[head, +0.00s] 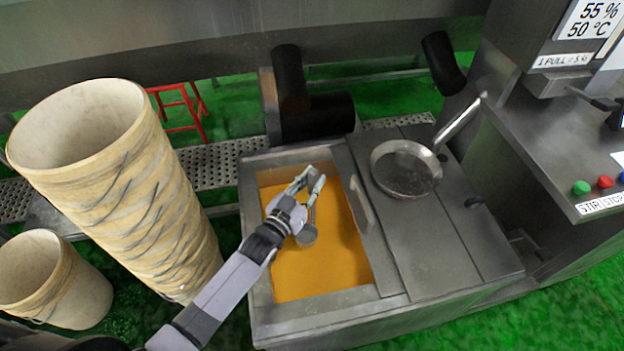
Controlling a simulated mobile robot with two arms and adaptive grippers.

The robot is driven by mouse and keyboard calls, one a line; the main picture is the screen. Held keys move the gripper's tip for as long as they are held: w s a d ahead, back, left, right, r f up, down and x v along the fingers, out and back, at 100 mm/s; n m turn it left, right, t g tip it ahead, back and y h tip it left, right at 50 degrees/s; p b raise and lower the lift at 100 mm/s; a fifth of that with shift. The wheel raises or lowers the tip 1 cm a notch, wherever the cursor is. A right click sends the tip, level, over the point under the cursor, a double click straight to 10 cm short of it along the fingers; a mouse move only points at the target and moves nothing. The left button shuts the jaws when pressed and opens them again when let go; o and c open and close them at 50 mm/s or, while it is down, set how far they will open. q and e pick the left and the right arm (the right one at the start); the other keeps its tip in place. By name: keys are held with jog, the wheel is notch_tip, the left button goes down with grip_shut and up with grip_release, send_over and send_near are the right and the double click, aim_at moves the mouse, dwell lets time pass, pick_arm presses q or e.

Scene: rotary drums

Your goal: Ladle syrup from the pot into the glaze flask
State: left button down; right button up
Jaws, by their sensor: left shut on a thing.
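The pot (361,287) is an open square metal vat filled with orange syrup (325,268). My left gripper (310,182) is over the vat, its fingers shut on what looks like a ladle handle. A small grey round cup (307,237), apparently the ladle's bowl, shows just below the gripper, at or close to the syrup surface; whether it holds syrup cannot be told. I cannot make out a glaze flask in this view. My right gripper is not in view.
A round metal pan (405,170) with a long handle sits on the steel top right of the vat. Tall stacked cream buckets (130,180) and another bucket (50,285) stand at left. A control panel (600,190) is at right. A red stool (180,108) stands behind.

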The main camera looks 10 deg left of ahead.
pick_arm(q)
notch_tip(320, 180, down, 10)
jog(key=b, duration=0.7)
dwell(1.1)
notch_tip(320, 180, up, 23)
jog(key=p, duration=2.1)
